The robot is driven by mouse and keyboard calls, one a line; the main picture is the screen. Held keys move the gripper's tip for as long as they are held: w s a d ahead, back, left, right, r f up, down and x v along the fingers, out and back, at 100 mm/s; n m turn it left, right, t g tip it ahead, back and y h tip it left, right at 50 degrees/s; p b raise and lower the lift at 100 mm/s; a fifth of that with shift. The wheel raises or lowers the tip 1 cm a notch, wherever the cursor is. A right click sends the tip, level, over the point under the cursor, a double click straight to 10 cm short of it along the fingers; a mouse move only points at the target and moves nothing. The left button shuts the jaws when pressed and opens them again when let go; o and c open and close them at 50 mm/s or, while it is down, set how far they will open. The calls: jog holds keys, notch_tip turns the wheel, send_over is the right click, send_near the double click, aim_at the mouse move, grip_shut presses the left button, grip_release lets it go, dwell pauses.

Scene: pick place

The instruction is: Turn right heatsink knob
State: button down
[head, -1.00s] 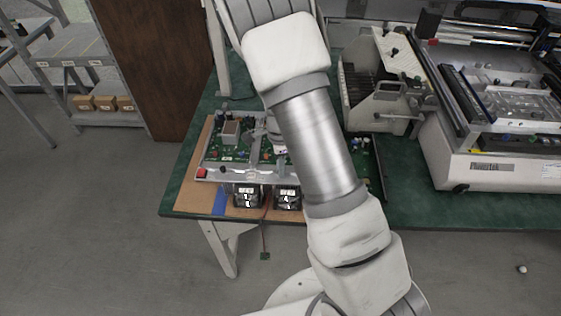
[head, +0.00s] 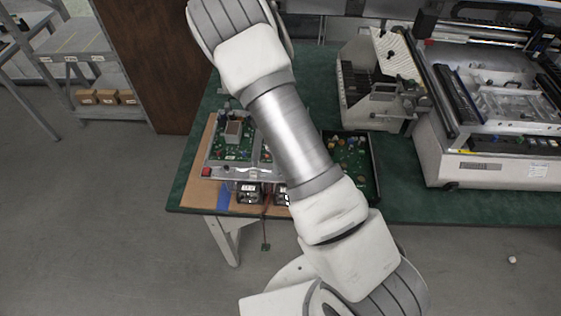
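A green circuit board (head: 222,152) with a pale box-shaped part lies in a grey metal frame on the table, left of my arm. At its front edge are two small black box-like units, the left one (head: 249,194) in clear view and the right one (head: 281,199) partly covered by my arm. I cannot tell which part is the right heatsink knob; it is too small or hidden behind my arm. My gripper is not in view.
A red button (head: 206,172) sits at the frame's left front corner. A second board in a black tray (head: 377,170) lies right of my arm. A large white machine (head: 480,170) fills the table's right side. Green tabletop (head: 420,207) is bare along the front right.

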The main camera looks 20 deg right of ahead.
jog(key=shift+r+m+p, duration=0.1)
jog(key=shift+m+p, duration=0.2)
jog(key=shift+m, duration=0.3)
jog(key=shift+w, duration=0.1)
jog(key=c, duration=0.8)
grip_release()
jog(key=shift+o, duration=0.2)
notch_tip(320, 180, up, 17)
jog(key=p, duration=0.1)
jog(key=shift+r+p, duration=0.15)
jog(key=shift+p, duration=0.2)
